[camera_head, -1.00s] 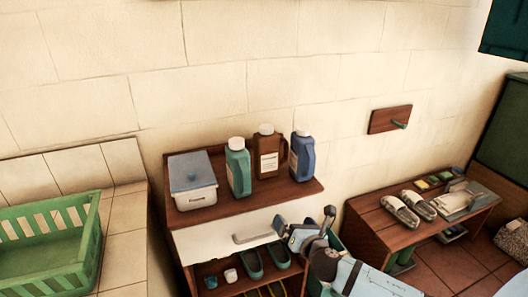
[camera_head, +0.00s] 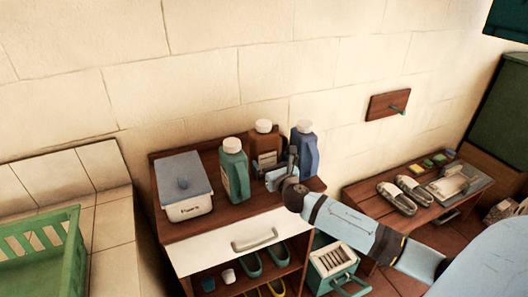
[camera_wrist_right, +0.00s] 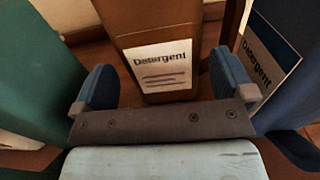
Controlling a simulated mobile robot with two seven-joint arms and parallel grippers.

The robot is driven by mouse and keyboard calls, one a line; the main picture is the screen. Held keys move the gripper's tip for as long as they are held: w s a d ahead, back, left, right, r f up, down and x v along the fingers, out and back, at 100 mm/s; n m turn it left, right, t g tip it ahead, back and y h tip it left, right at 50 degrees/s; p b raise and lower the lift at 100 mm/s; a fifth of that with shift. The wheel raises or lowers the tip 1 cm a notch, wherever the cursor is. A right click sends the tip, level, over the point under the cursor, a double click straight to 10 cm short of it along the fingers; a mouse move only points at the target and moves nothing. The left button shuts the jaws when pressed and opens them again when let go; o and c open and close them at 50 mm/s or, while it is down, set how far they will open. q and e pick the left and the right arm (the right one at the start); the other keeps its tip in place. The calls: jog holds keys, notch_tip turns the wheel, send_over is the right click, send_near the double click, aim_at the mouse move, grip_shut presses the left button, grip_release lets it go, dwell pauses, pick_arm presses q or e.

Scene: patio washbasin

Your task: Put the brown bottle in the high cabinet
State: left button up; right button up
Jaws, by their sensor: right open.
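The brown bottle (camera_head: 264,141), white-capped with a "Detergent" label, stands upright on the wooden cabinet top between a green and a blue bottle. My right gripper (camera_head: 280,170) is open in front of it, partly covering its lower part. In the right wrist view the brown bottle (camera_wrist_right: 160,68) stands ahead between the two spread blue fingers (camera_wrist_right: 161,80), with gaps on both sides. A dark teal box-like thing (camera_head: 508,20) is cut off at the top right; I cannot tell if it is the high cabinet. My left gripper is not in view.
The green bottle (camera_head: 234,170) and blue bottle (camera_head: 304,150) stand close on either side. A lidded white box (camera_head: 185,190) is at the left of the cabinet top. A wall peg (camera_head: 388,105), a low bench with slippers (camera_head: 405,195) and a green basket (camera_head: 45,255) surround it.

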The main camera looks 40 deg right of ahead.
aim_at(268, 158)
jog(key=shift+w+d+r, duration=0.15)
jog(key=shift+w, duration=0.45)
jog(key=x, duration=0.4)
jog(key=shift+w+p, duration=0.25)
jog(key=shift+p, duration=0.05)
jog(key=shift+s, duration=0.1)
jog(key=shift+c, duration=0.2)
jog(key=c, duration=1.1)
jog(key=shift+r, duration=0.1)
jog(key=shift+c, duration=1)
jog(key=shift+r, duration=0.1)
